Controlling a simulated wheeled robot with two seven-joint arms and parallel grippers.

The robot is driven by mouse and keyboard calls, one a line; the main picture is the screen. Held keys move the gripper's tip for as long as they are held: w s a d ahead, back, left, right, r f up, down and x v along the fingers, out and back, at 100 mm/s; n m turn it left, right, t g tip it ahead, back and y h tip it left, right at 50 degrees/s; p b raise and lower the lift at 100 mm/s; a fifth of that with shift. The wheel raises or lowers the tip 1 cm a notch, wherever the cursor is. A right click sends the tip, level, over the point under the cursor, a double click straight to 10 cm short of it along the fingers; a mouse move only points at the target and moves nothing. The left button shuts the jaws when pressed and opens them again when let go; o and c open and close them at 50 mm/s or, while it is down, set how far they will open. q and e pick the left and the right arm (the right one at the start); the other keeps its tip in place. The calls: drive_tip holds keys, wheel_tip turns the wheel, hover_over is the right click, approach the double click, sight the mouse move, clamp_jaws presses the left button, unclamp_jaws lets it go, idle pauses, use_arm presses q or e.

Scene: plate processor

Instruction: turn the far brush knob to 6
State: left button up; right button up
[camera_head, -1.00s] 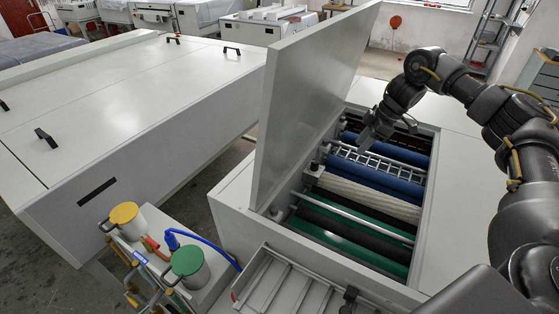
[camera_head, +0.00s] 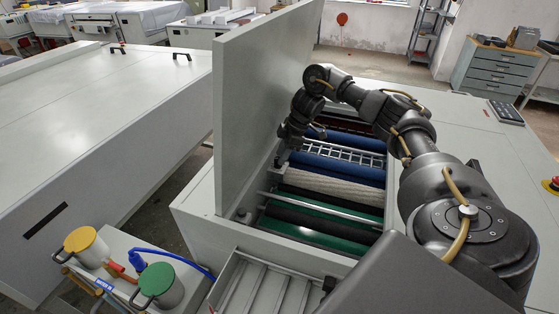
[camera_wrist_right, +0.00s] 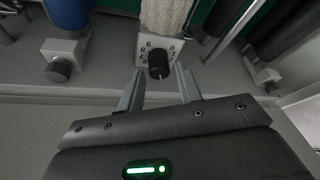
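A black brush knob (camera_wrist_right: 158,65) sits on a white dial plate (camera_wrist_right: 146,48) at the end of a cream brush roller in the right wrist view. My right gripper (camera_wrist_right: 160,74) is open, one finger on each side below the knob, with gaps visible. In the head view, my right gripper (camera_head: 281,158) hangs inside the open machine beside the lid, near the end of the cream roller (camera_head: 325,185). My left gripper is out of view.
The raised lid (camera_head: 262,110) stands close left of my right gripper. Other black knobs show left (camera_wrist_right: 60,69) and right (camera_wrist_right: 268,86) in the wrist view. A yellow-lidded pot (camera_head: 80,240) stands lower left.

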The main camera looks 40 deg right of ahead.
drive_tip(key=shift+x, duration=1.25)
drive_tip(key=shift+d, duration=0.1)
